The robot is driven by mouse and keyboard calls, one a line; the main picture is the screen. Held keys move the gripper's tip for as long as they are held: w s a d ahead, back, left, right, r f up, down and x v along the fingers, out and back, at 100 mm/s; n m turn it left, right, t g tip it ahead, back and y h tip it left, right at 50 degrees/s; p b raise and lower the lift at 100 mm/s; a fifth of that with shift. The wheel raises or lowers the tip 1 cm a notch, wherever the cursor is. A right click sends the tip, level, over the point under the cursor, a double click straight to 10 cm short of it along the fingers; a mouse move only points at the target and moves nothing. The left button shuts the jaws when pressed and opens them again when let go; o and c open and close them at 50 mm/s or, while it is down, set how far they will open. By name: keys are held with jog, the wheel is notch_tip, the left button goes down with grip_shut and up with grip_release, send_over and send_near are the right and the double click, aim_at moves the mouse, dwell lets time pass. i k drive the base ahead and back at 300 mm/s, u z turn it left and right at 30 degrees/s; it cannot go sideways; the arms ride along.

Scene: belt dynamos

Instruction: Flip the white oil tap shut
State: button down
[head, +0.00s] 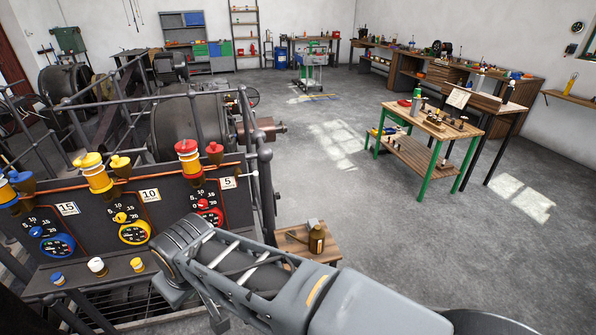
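A white-capped knob (97,266) stands on the ledge below the dark gauge panel at the lower left, between a blue-capped knob (57,278) and a yellow-capped knob (137,264). It is the clearest white fitting here; I cannot tell whether it is the oil tap or how any lever on it is turned. A small white tip (252,173) also shows at the panel's right end. My grey arm reaches in from the lower right and ends or bends just right of the yellow-capped knob. I cannot make out any gripper fingers.
The panel (105,196) carries blue, yellow and red gauges and oil cups, labelled 15, 10 and 5. Railings and belt machines stand behind it. A small wooden table (293,236) with a brown can (317,238) is beyond my arm. Open floor (345,200) lies to the right.

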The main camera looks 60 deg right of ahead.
aim_at(255, 173)
jog(key=z, duration=1.35)
jog(key=i, duration=0.5)
jog(key=z, duration=0.8)
jog(key=k, duration=0.95)
jog(key=u, duration=1.05)
jog(key=i, duration=0.5)
jog(key=u, duration=0.05)
